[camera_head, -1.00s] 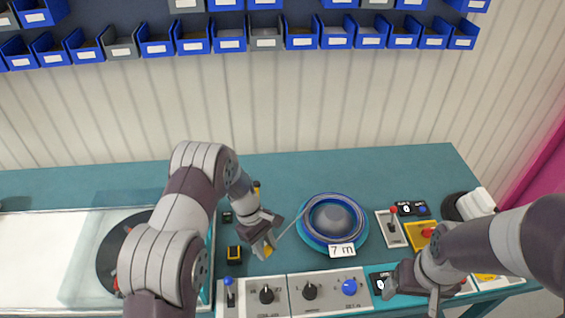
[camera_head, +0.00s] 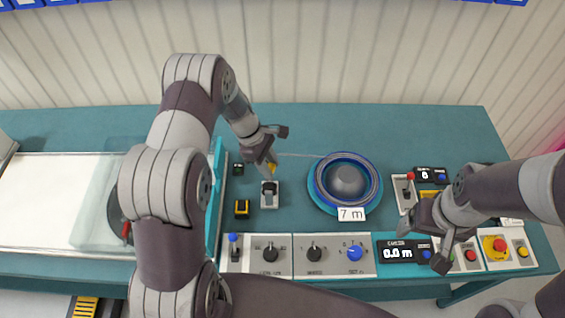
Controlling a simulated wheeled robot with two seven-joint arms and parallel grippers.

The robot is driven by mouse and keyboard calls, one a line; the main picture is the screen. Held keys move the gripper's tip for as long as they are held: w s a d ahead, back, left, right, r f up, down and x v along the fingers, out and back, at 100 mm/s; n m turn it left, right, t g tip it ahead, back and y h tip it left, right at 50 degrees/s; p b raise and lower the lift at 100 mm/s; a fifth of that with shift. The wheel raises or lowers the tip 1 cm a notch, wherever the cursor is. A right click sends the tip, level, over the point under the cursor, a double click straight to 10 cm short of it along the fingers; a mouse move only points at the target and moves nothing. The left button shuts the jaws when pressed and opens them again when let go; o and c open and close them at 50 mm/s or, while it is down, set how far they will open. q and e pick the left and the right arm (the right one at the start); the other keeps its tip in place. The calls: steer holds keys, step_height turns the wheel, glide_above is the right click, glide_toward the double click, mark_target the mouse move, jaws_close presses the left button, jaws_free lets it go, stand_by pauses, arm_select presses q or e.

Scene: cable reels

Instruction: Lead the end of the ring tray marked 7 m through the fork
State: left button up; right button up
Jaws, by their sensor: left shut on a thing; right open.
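The ring tray (camera_head: 317,199) marked 7 m is a blue round tray with a coil of grey-blue cable (camera_head: 346,157) around a grey hub. Its white label (camera_head: 351,214) faces front. A thin length of cable (camera_head: 300,155) runs left from the coil to my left gripper (camera_head: 268,168). That gripper is shut on the cable end, with a yellow bit showing at its fingers. Just in front of it stands a small grey block with a black top (camera_head: 269,194); I cannot tell whether this is the fork. My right gripper (camera_head: 442,262) is open and empty over the front panels, right of the tray.
A yellow-and-black block (camera_head: 242,208) and a small dark block (camera_head: 238,169) stand left of the grey block. Control panels with knobs (camera_head: 314,252) and a display reading 0.0 m (camera_head: 398,254) line the front edge. The teal table (camera_head: 400,130) behind the tray is clear.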

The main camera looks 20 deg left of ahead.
arm_select(q)
steer(key=s+a, duration=0.2)
steer(key=a, duration=0.4)
steer(key=shift+a, duration=0.3)
